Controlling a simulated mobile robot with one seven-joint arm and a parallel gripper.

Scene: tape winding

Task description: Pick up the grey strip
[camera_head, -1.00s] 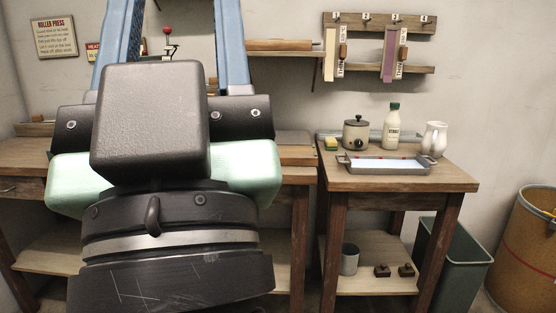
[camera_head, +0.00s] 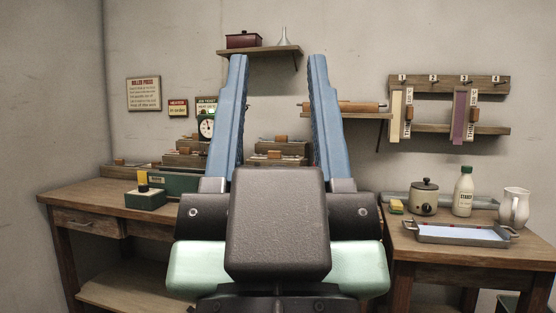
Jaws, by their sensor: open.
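I cannot make out a grey strip in this view; my gripper and arm hide part of the workbench. My gripper (camera_head: 278,62) is open, its two blue fingers pointing up and wide apart with nothing between them. It stands in front of the middle of the workbench. On the wall rack at right hang a cream strip (camera_head: 396,112) and a purple strip (camera_head: 459,117), each beside a labelled tag. Both are well to the right of my gripper.
The workbench (camera_head: 85,199) bears a dark green box (camera_head: 146,198) and several wooden blocks. The right table (camera_head: 460,251) holds a shallow tray (camera_head: 463,235), a lidded pot (camera_head: 424,197), a white bottle (camera_head: 464,190) and a jug (camera_head: 514,206). A shelf (camera_head: 262,51) is above.

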